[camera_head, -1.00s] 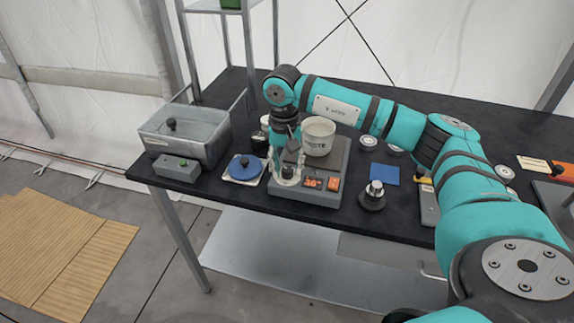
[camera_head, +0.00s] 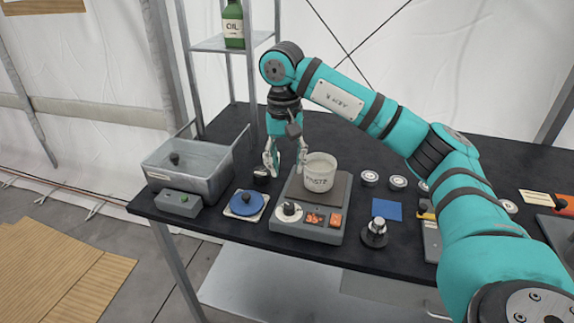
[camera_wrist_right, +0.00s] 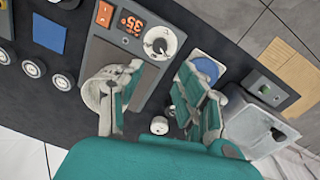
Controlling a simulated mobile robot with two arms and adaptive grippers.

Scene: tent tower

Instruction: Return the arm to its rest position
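My right gripper (camera_head: 286,162) hangs fingers-down above the black table (camera_head: 180,210), behind the dial and left of a white pot (camera_head: 320,175). Its two fingers are apart with nothing between them. The wrist view also shows the open fingers (camera_wrist_right: 160,95), one overlapping the pot (camera_wrist_right: 93,92). The pot stands on a grey hot plate (camera_head: 308,232) with a pale round dial (camera_head: 289,211) and an orange lit display, reading about 35 in the wrist view. The teal right arm reaches in from the right, bent over the table. My left gripper is not in view.
A grey basin (camera_head: 190,165) with a control box (camera_head: 178,201) stands at left. A blue disc (camera_head: 245,203) lies left of the hot plate. A metal knob (camera_head: 375,232), blue square (camera_head: 387,209) and several white-topped discs (camera_head: 398,183) lie right. A shelf holds an oil bottle (camera_head: 233,25).

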